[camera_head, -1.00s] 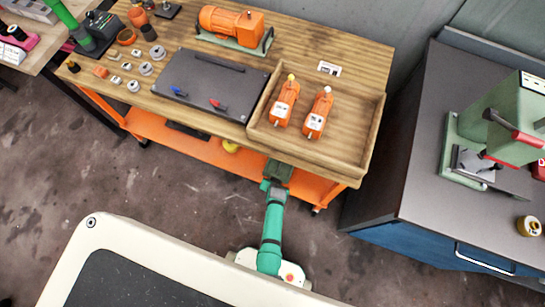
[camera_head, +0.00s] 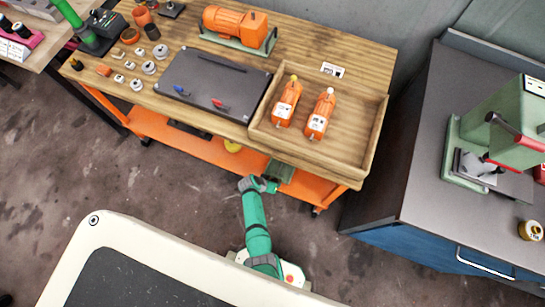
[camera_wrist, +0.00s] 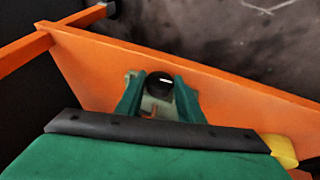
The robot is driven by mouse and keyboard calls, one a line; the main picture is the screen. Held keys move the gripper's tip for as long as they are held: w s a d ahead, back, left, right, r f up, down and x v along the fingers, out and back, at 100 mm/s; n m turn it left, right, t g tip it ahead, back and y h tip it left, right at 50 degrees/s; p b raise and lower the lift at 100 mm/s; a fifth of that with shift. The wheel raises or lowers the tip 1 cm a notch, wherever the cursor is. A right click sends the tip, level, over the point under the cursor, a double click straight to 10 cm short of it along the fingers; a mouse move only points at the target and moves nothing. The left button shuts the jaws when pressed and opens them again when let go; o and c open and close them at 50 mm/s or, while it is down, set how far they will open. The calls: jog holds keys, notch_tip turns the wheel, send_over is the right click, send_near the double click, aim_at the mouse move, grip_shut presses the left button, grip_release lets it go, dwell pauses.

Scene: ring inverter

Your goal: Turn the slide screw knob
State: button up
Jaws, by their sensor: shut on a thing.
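In the wrist view, a round, shiny black knob (camera_wrist: 159,84) sits between the two green fingers of my gripper (camera_wrist: 160,98). The gripper is shut on the knob from both sides. A pale fitting (camera_wrist: 152,106) shows just below the knob, with a small orange-brown piece on it. In the head view, my arm reaches to the front edge of the workbench, below the wooden tray. My fingertips and the knob are hidden there. How far the knob is turned cannot be told.
The wooden tray (camera_head: 345,165) on the workbench holds two orange devices. A dark panel (camera_head: 213,85) lies beside it, with an orange motor (camera_head: 235,25) behind. The orange lower shelf (camera_head: 195,137) runs under the bench. A blue cabinet (camera_head: 430,250) stands right. The front floor is open.

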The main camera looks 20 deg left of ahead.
jog(key=shift+h, duration=0.3)
jog(key=o, duration=1.1)
jog(key=shift+c, duration=0.2)
jog(key=shift+a+r, duration=0.1)
jog(key=v, duration=1)
jog(key=shift+r, duration=0.25)
